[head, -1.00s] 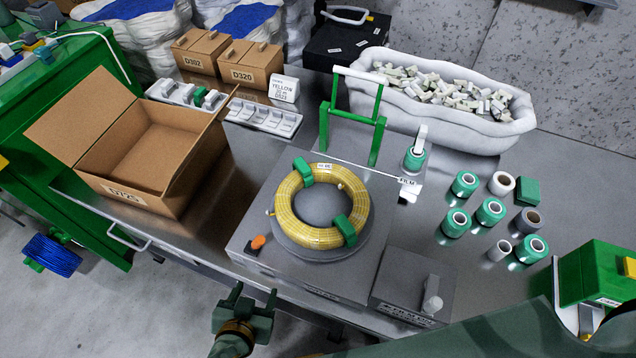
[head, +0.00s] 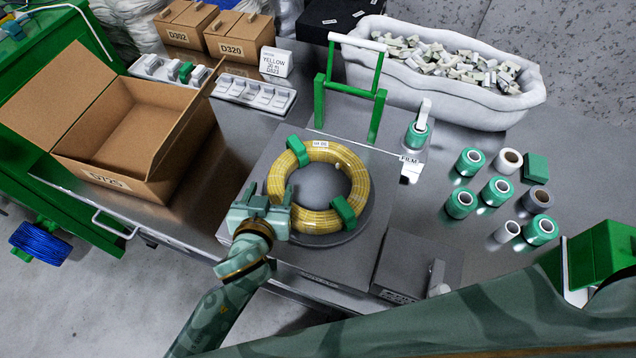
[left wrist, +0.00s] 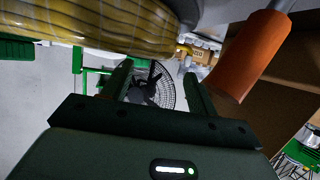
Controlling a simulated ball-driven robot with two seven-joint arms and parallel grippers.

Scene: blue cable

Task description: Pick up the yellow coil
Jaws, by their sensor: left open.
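The yellow coil (head: 358,182) lies flat as a ring on a grey round plate on the grey machine, with two green clips (head: 344,211) around it. My left gripper (head: 275,194) is open at the coil's left front edge, with its fingers pointing toward the coil. In the left wrist view, the coil (left wrist: 95,22) shows large at the top left, and the open fingers (left wrist: 160,80) have nothing between them. Whether a finger touches the coil cannot be told. My right gripper is not in view.
An orange knob (left wrist: 252,55) stands close beside the left fingers in the left wrist view. An open cardboard box (head: 105,182) is at left. A green frame (head: 319,100) stands behind the coil. Several green and white rolls (head: 497,190) stand at right.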

